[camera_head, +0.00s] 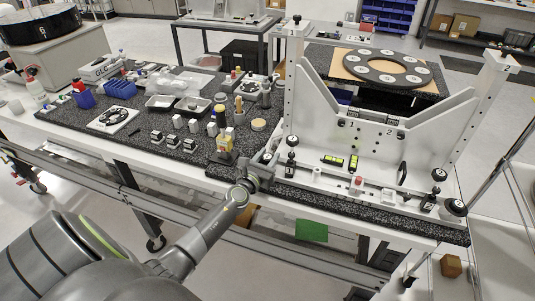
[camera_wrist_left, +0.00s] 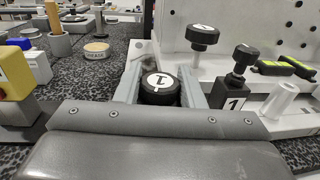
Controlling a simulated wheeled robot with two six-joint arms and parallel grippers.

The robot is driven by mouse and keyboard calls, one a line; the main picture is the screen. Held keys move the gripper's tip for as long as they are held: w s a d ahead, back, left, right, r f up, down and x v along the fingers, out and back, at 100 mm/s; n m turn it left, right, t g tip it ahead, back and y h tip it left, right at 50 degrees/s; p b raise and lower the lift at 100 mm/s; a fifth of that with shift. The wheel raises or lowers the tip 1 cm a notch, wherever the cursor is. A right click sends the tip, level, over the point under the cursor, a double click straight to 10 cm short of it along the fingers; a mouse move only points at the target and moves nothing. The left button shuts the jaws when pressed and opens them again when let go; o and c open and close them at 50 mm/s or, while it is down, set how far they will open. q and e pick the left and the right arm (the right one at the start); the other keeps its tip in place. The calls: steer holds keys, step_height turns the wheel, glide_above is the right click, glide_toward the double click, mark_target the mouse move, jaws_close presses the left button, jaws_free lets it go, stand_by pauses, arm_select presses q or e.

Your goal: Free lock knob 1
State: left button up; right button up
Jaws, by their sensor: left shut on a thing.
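In the left wrist view a round black knob (camera_wrist_left: 160,88) with a white label marked 1 sits between the two fingers of my left gripper (camera_wrist_left: 162,90), which is shut on it. Another black knob labelled 1 (camera_wrist_left: 203,36) stands just beyond, on the fixture. A black knob on a block marked 1 (camera_wrist_left: 234,92) stands right of the gripper. My right gripper is not in view.
A yellow-topped block (camera_wrist_left: 15,75) stands close left of the gripper; a round wooden disc (camera_wrist_left: 96,48) lies behind it. Small parts and trays crowd the dark speckled bench (camera_head: 75,125) to the left. A ring-shaped plate (camera_head: 385,70) lies on a table behind the fixture.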

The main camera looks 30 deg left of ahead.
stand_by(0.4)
arm_select(q)
steer(key=o, duration=1)
steer(key=shift+c, duration=0.2)
steer(key=shift+s, duration=0.35)
steer(key=s+d, duration=0.2)
steer(key=s, duration=1.4)
steer(key=shift+s+b, duration=0.25)
steer(key=shift+b, duration=0.15)
steer(key=shift+d, duration=0.1)
